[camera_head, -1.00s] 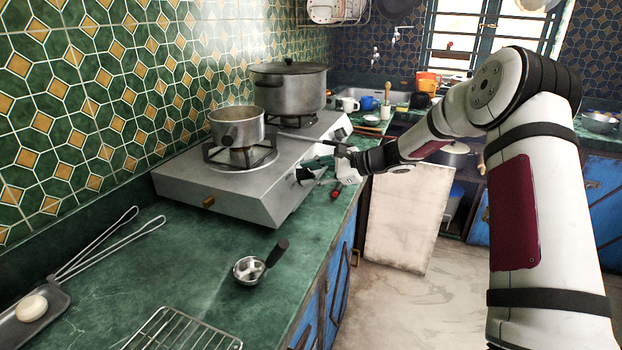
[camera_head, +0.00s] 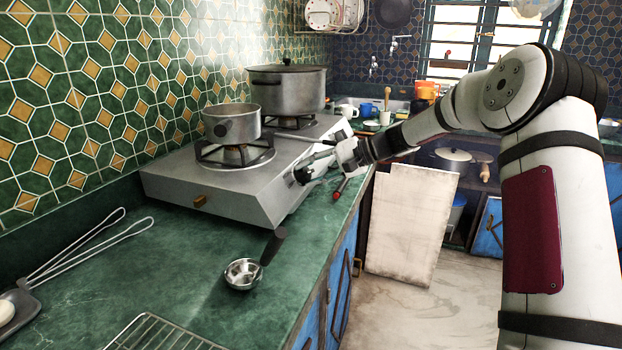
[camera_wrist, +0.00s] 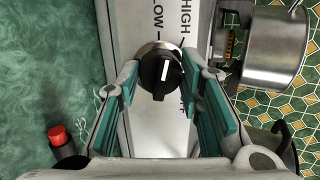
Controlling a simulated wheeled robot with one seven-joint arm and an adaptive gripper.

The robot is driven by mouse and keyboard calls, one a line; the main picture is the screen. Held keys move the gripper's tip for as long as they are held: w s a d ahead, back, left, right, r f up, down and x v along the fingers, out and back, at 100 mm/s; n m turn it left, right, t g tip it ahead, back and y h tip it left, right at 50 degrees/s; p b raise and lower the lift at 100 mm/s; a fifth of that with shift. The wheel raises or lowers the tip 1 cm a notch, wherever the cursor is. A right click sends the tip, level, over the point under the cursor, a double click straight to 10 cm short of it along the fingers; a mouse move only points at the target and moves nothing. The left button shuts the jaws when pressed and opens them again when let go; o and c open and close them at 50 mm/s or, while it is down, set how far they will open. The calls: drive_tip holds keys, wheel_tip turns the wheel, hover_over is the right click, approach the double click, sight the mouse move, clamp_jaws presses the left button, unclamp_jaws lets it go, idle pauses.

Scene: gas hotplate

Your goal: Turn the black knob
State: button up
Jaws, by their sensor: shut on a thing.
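The black knob (camera_wrist: 160,72) sits on the stove's front panel, facing the wrist camera. Its white pointer line is nearly upright in that view, tilted slightly right, between the printed words LOW and HIGH. My gripper (camera_wrist: 162,80) has its teal-padded fingers on either side of the knob and is shut on it. In the head view, my gripper (camera_head: 312,170) is at the stove's front face, and its fingers largely hide the knob there. The steel gas hotplate (camera_head: 225,190) stands on the green counter.
A small saucepan (camera_head: 231,122) is on the near burner and a large lidded pot (camera_head: 287,88) on the far one. A red-tipped dark object (camera_head: 341,190) is close below my gripper.

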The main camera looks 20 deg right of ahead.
drive_tip(key=shift+n+b, duration=0.65)
drive_tip(key=shift+n, duration=0.55)
drive_tip(key=o, duration=1.2)
drive_tip(key=shift+c, duration=0.2)
drive_tip(key=v, duration=1.2)
drive_tip(key=shift+r, duration=0.15)
drive_tip(key=shift+w, duration=0.15)
